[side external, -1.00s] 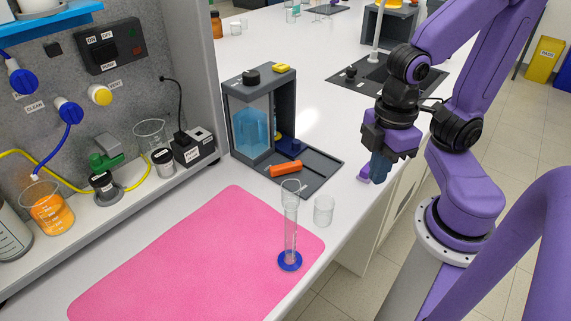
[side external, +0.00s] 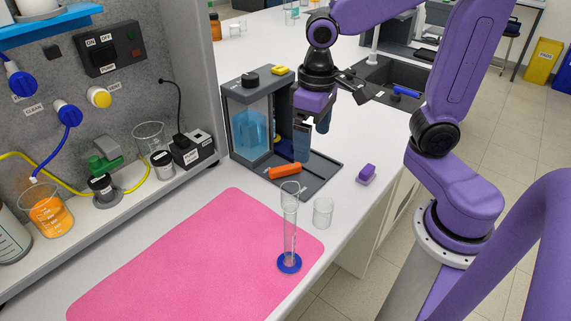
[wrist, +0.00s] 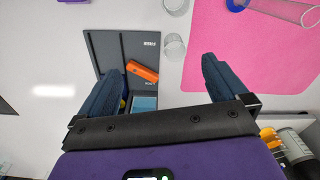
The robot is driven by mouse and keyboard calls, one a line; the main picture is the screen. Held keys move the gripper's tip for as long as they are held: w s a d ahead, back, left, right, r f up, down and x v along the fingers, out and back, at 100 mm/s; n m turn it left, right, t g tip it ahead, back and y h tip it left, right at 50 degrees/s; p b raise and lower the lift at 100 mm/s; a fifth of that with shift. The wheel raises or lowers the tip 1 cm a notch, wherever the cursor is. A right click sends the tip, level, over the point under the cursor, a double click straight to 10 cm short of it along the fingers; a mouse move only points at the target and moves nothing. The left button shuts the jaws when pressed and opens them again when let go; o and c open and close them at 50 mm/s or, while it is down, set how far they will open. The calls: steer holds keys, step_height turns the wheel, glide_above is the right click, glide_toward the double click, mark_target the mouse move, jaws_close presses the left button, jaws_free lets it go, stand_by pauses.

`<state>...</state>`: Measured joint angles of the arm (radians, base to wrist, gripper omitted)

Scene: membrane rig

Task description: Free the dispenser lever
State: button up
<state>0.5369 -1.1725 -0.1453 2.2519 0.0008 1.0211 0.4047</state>
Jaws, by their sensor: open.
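The dispenser (side external: 236,120) is a grey frame with a clear tank of blue liquid, on the bench at the back of the pink mat. An orange block (side external: 285,170) lies on its flat grey base plate (side external: 318,178); the block also shows in the wrist view (wrist: 143,71). My gripper (side external: 311,142) is open and empty, pointing down above the base plate at the dispenser's right side. In the wrist view the block appears between the two fingers, apart from both. A small blue and yellow part (side external: 281,143) shows inside the frame; I cannot tell whether it is the lever.
A purple block (side external: 366,174) lies on the bench right of the base plate. A measuring cylinder (side external: 290,230) with a blue foot and a clear beaker (side external: 323,212) stand in front, by the pink mat (side external: 180,260). A sink (side external: 385,84) holding a blue object lies behind.

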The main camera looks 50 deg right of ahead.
mark_target(286, 168)
steer(key=w+d+r+m, duration=0.2)
steer(key=w+d+m, duration=0.2)
steer(key=w+m, duration=0.55)
steer(key=shift+n, duration=0.45)
steer(key=f, duration=1.7)
steer(key=shift+w+a+f, duration=0.2)
steer(key=shift+f, duration=0.1)
steer(key=c, duration=0.7)
steer(key=shift+c, duration=0.2)
